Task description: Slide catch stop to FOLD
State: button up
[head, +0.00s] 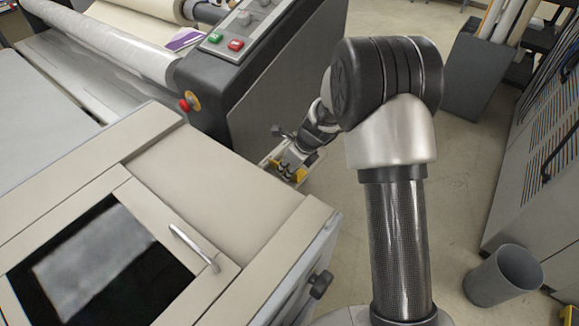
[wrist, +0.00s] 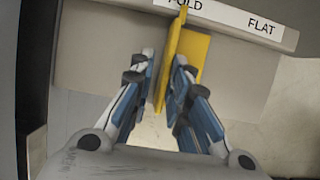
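The catch stop (wrist: 171,62) is a yellow piece with a raised upright fin and a flat yellow part to its right. In the wrist view its far tip overlaps the lower edge of the FOLD lettering (wrist: 187,4). FLAT (wrist: 261,28) is printed farther right on the same white strip. My gripper (wrist: 164,72) straddles the fin, one finger on each side. A narrow gap shows at the left finger; the right finger is close to the fin, and I cannot tell if it touches. In the head view my gripper (head: 297,158) is small, low beside the machine, with yellow parts (head: 290,170) near it.
The dark machine end panel (head: 262,85), with green and red buttons, stands left of my gripper. A beige cabinet (head: 215,185) with a window and handle is in the left foreground. A grey bin (head: 503,275) stands at the lower right.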

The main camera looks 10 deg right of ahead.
jog(key=shift+o, duration=0.9)
jog(key=shift+d+r, duration=0.1)
jog(key=shift+r, duration=0.1)
jog(key=v, duration=1.1)
jog(key=shift+r, duration=0.25)
jog(key=shift+s, duration=0.1)
